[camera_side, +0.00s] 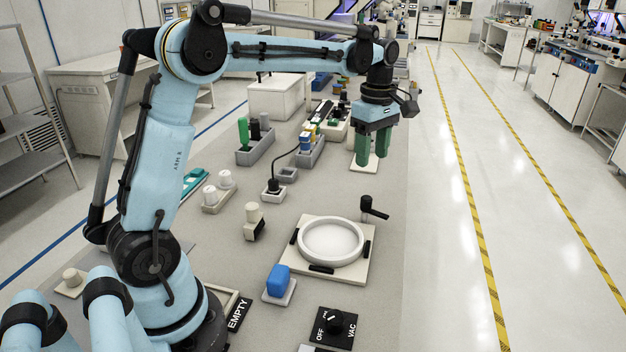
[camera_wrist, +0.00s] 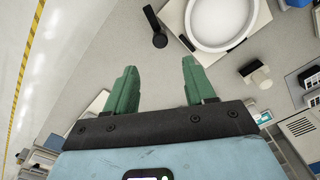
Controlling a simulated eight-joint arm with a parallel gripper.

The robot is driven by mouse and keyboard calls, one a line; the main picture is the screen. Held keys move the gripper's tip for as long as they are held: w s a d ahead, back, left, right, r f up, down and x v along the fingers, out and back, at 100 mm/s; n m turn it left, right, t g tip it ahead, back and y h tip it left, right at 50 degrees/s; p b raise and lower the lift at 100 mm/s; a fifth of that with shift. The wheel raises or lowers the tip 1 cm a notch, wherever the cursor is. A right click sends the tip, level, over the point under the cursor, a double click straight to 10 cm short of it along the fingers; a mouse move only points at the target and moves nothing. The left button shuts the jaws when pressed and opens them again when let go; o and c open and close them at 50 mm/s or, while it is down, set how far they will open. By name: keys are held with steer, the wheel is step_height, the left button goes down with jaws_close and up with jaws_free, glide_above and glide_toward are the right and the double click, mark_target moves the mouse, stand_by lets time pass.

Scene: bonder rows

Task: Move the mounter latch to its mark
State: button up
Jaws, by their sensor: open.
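The mounter (camera_side: 285,262) is a cream square plate with a round white dish (camera_side: 331,241) and black clips. I take the mounter latch (camera_side: 374,209) to be the black knobbed lever at its far right corner. In the wrist view the latch (camera_wrist: 157,30) lies ahead of the fingers, beside the dish (camera_wrist: 219,20). My gripper (camera_side: 374,150) has green fingers and hangs beyond the latch, apart from it. It is open and empty; the wrist view shows a wide gap between its fingertips (camera_wrist: 158,64). I cannot make out a mark for the latch.
A pale plate (camera_side: 368,165) lies below my gripper. A blue block (camera_side: 279,280), a black VAC switch panel (camera_side: 334,328) and a cream-and-black piece (camera_side: 254,223) stand around the mounter. Grey trays and a cabled black plug (camera_side: 274,186) stand to the left. The bench's right strip is clear.

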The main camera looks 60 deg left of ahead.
mark_target(367, 198)
step_height(367, 198, down, 11)
steer(key=shift+f, duration=0.1)
stand_by(0.4)
jaws_close()
